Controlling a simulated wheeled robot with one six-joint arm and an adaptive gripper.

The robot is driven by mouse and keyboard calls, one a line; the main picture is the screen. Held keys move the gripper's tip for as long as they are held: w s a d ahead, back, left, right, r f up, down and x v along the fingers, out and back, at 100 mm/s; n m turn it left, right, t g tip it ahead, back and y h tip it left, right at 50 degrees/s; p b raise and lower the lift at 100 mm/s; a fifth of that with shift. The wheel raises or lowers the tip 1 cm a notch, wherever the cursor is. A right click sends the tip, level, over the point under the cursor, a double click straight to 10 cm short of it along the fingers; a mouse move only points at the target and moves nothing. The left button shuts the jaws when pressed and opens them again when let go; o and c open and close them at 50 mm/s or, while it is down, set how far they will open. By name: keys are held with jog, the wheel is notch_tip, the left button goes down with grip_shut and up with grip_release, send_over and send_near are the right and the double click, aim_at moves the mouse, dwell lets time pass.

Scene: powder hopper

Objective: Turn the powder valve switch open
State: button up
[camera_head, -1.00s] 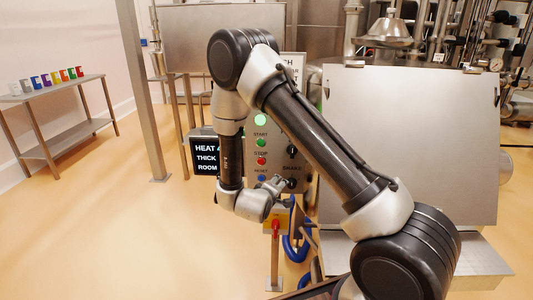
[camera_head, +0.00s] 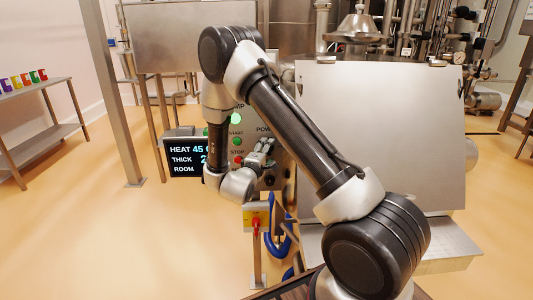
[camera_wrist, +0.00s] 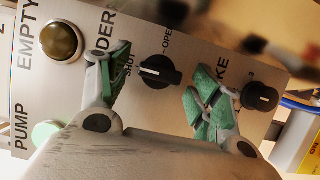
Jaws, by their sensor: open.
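The powder switch (camera_wrist: 160,72) is a black rotary knob on the grey control panel (camera_wrist: 75,85), between the words SHUT and OPEN in the wrist view. Its handle lies toward the SHUT side. My gripper (camera_wrist: 158,76) is open in front of the panel, with green-padded fingers on either side of the knob in the picture. I cannot tell whether either finger touches it. In the head view my gripper (camera_head: 266,148) is at the panel (camera_head: 281,190) and hides the switch.
A second black knob (camera_wrist: 260,97) sits close to the right finger. In the head view a yellow box with a red knob (camera_head: 256,222) stands below my wrist.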

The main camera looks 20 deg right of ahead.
jog(key=c, duration=1)
jog(key=m+y, duration=0.2)
jog(key=m, duration=0.2)
jog(key=m+y, duration=0.3)
jog(key=m, duration=0.1)
jog(key=m+y, duration=0.2)
jog(key=m, duration=0.3)
jog(key=shift+s+d+r+y, duration=0.15)
jog(key=shift+d+r+y, duration=0.15)
jog(key=shift+d+r, duration=0.1)
jog(key=shift+m, duration=0.3)
dwell(0.3)
jog(key=o, duration=1)
